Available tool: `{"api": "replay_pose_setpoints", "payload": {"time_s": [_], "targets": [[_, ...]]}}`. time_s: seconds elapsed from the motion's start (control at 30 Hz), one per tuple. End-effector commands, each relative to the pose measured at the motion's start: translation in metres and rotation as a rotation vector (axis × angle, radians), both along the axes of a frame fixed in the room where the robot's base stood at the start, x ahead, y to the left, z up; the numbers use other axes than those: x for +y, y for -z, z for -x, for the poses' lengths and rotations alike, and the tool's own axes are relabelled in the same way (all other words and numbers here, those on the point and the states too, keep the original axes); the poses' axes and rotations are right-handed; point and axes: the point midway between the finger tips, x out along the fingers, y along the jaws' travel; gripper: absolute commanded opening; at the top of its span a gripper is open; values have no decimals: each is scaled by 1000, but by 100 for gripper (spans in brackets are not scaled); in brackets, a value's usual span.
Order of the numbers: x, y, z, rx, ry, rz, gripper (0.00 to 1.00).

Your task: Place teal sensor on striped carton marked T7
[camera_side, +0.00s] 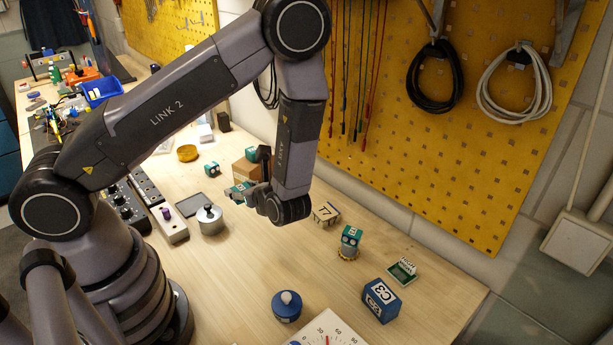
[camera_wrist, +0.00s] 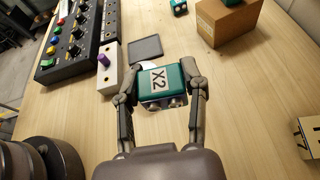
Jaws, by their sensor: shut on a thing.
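My gripper (camera_wrist: 159,82) is shut on a teal sensor (camera_wrist: 158,78) marked X2, with a finger on each side of it. In the side view my gripper (camera_side: 248,190) holds the teal sensor (camera_side: 238,189) above the bench, partly hidden by the arm. The striped carton (camera_side: 326,213) marked T7 stands on the bench to the right of my gripper in the side view, apart from it. In the wrist view only part of the carton (camera_wrist: 307,138) shows at the right edge. Its visible top looks bare.
A cardboard box (camera_side: 243,170) with a teal piece on top stands behind my gripper. A silver lidded pot (camera_side: 210,221) and a dark flat pad (camera_wrist: 145,49) are nearby. A teal-topped piece (camera_side: 351,236) and a blue C3 box (camera_side: 381,300) stand beyond the carton.

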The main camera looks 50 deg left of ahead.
Motion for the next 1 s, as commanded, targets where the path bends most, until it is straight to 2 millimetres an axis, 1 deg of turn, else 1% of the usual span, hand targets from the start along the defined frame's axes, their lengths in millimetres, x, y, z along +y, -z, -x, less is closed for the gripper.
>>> {"api": "replay_pose_setpoints", "payload": {"time_s": [0.17,0.2,0.3,0.4,0.5,0.6,0.73,0.77,0.9,1.0], "targets": [[-1,8,-61,16,301,10,12],[-4,9,-77,17,382,11,12],[-15,12,-114,16,580,12,12],[-30,15,-144,11,759,10,12],[-45,16,-165,3,907,6,12],[-57,16,-179,-5,1015,3,12],[-67,18,-187,-11,1093,1,12],[-68,21,-188,-11,1102,1,12],[-70,45,-189,-10,1116,1,12],[-70,57,-189,-11,1115,1,12]]}}
